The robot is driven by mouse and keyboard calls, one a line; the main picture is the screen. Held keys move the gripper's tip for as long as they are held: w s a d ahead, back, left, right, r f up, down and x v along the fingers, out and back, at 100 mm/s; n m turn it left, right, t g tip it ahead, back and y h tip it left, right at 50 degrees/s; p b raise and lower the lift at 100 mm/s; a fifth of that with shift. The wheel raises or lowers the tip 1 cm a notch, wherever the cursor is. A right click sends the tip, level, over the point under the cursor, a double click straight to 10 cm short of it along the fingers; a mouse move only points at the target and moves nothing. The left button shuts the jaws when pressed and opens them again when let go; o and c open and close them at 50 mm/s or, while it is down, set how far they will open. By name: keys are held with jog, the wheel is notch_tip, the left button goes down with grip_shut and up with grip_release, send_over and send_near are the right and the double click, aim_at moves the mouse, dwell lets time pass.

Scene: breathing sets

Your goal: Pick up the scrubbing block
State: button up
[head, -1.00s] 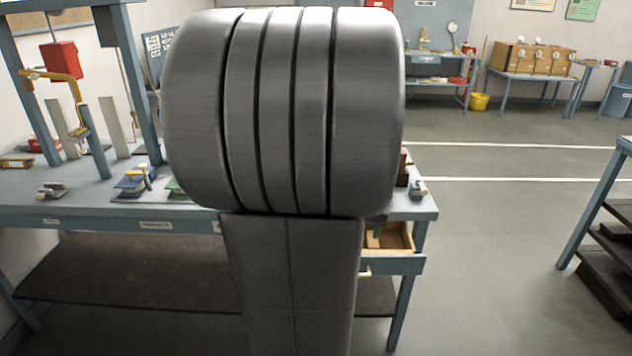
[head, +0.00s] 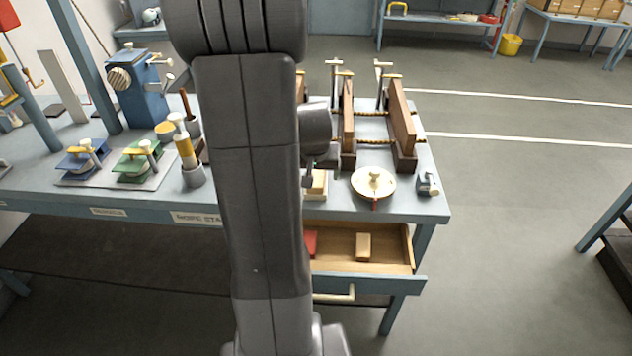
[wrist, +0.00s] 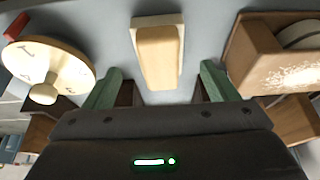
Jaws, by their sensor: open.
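A tan block on a whitish base, which looks like the scrubbing block, lies on the bench top. It shows in the head view (head: 317,186), partly hidden behind my arm, and in the wrist view (wrist: 158,55). My gripper (wrist: 160,84) is open and empty. In the wrist view its two greenish fingers stand apart, one to each side of the block's near end, with gaps on both sides. Whether the fingertips are down at the block's height I cannot tell. In the head view my gripper (head: 309,172) is small and mostly hidden.
A round cream dial (head: 373,183) with a knob stands to the right of the block. Brown wooden uprights (head: 401,122) stand behind. An open drawer (head: 340,268) below holds another tan block (head: 363,246) and a red item (head: 311,243). A blue vise-like device (head: 140,88) stands left.

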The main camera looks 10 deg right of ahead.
aim_at(316, 175)
jog(key=x, duration=0.3)
jog(key=shift+w+d, duration=0.15)
jog(key=shift+w, duration=0.2)
jog(key=shift+w+f+p, duration=0.2)
jog(key=shift+f+p, duration=0.1)
jog(key=shift+f, duration=0.2)
jog(key=shift+f+b, duration=0.25)
jog(key=shift+b, duration=0.15)
jog(key=c, duration=1.1)
